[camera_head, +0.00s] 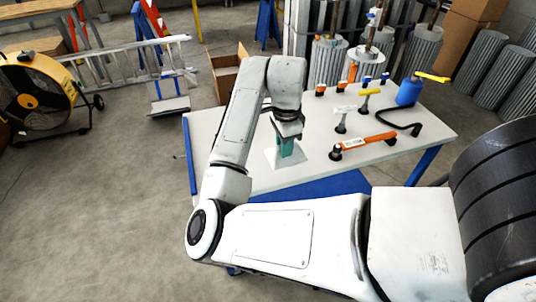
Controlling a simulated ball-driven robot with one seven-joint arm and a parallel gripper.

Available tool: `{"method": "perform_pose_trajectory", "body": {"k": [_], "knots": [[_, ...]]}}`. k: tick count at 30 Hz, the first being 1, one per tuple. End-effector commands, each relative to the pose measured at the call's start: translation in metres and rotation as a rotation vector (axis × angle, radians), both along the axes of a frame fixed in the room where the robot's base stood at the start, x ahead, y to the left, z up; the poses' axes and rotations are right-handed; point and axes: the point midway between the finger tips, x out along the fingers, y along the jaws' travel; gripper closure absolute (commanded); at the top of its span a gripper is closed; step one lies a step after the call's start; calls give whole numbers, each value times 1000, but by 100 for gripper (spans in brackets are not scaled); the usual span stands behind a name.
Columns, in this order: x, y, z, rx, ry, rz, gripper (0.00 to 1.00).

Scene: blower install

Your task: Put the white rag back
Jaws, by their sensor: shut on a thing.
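The white rag (273,157) is a pale, flat-looking piece at the left-middle of the white table (222,125). My gripper (286,150) points down at it with teal fingers and is shut on it. The fingers cover part of the rag. I cannot tell whether the rag rests on the tabletop or hangs just above it.
Small orange and blue pieces line the back edge. The table's left end looks clear.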

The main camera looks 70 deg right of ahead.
Motion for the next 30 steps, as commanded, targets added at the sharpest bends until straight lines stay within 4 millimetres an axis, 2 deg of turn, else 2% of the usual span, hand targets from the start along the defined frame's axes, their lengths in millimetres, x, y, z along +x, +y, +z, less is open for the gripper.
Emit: {"method": "perform_pose_trajectory", "body": {"k": [5, 16, 18, 24, 30], "knots": [[6, -18, -7, 2, 3, -40, 100], [57, -71, -44, 2, 4, -38, 100], [65, -78, -58, 2, 3, -36, 100], [83, -95, -81, 4, 1, -35, 100], [90, -102, -92, 1, -1, -35, 100]]}}
